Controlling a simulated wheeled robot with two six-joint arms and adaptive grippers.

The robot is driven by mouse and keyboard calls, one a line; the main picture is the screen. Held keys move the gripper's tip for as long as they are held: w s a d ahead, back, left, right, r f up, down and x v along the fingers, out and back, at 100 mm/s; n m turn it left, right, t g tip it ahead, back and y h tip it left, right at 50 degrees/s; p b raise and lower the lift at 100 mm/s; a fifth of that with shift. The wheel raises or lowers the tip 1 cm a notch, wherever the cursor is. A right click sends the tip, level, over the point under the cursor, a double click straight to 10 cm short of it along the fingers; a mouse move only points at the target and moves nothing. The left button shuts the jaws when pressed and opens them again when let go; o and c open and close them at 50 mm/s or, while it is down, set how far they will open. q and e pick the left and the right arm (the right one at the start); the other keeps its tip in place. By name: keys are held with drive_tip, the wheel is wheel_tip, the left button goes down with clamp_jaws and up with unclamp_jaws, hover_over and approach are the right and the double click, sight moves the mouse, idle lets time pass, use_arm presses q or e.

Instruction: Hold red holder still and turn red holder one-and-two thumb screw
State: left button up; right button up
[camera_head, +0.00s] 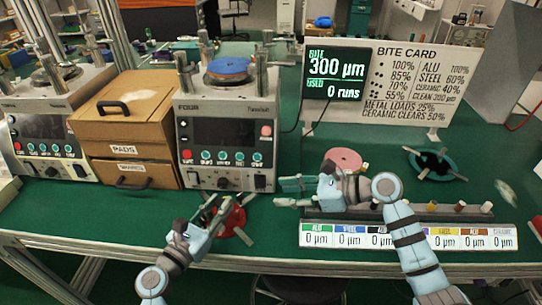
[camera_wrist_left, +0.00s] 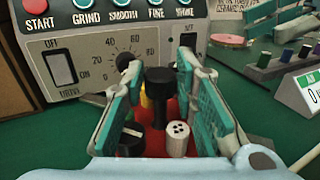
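The red holder (camera_head: 233,222) sits on the green bench in front of the middle machine, with pale arms sticking out. In the left wrist view the red holder (camera_wrist_left: 156,138) shows between my fingers, with a tall black screw (camera_wrist_left: 159,92), a white capped post (camera_wrist_left: 178,138), a black knob (camera_wrist_left: 131,138) and a bit of yellow. Which one is the one-and-two thumb screw I cannot tell. My left gripper (camera_head: 215,206) is at the holder's left side, fingers spread around it; firm contact is not visible. My right gripper (camera_head: 287,193) is open and empty, right of the holder.
The middle machine (camera_head: 228,140) stands close behind the holder. A wooden box (camera_head: 125,125) is left of it. A pink disc (camera_head: 344,159), a teal ring (camera_head: 437,164), a rack of pegs (camera_head: 460,210) and a label strip (camera_head: 345,237) lie to the right. The bench's front edge is near.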

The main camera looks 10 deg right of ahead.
use_arm(q)
drive_tip(key=o, duration=0.3)
